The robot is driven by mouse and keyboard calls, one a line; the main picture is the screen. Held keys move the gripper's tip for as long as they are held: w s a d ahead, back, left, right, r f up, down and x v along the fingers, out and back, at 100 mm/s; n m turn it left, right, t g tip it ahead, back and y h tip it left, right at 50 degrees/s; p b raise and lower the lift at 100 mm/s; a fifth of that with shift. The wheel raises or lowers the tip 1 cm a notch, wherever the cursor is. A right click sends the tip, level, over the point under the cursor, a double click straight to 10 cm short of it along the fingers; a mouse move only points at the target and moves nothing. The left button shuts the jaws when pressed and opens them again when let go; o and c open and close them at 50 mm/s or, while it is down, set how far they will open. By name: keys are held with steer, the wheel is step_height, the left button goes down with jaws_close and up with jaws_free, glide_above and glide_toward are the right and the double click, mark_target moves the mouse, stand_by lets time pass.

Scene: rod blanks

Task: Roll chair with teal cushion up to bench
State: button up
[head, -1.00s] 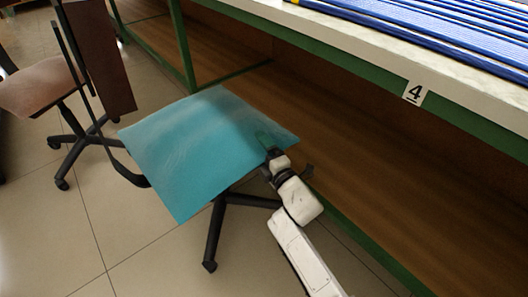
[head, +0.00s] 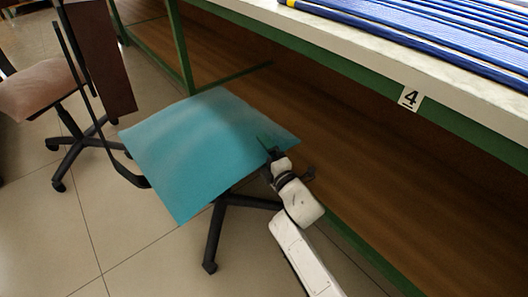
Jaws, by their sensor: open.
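The chair's teal cushion (head: 200,150) lies on the seat in the middle of the head view. The chair's dark backrest (head: 100,55) stands at the seat's left, joined by a curved black bar. A black base leg (head: 213,238) shows below the cushion; the rest of the base is mostly hidden. The bench (head: 370,75) has a white top and green frame and runs along the right. The seat is close to the bench's front; I cannot tell whether they touch. My gripper (head: 270,147) is open at the cushion's right edge; whether it touches is unclear.
Blue rods (head: 430,30) lie on the bench top. A label "4" (head: 410,97) is on the bench's front edge. A brown lower shelf (head: 330,140) lies under the bench. Another chair with a pinkish seat (head: 38,88) stands at left. Tiled floor (head: 100,230) is free at lower left.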

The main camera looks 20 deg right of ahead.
steer(key=s+d+p, duration=0.2)
steer(key=s+p, duration=0.3)
steer(key=s, duration=0.5)
steer(key=shift+s, duration=0.2)
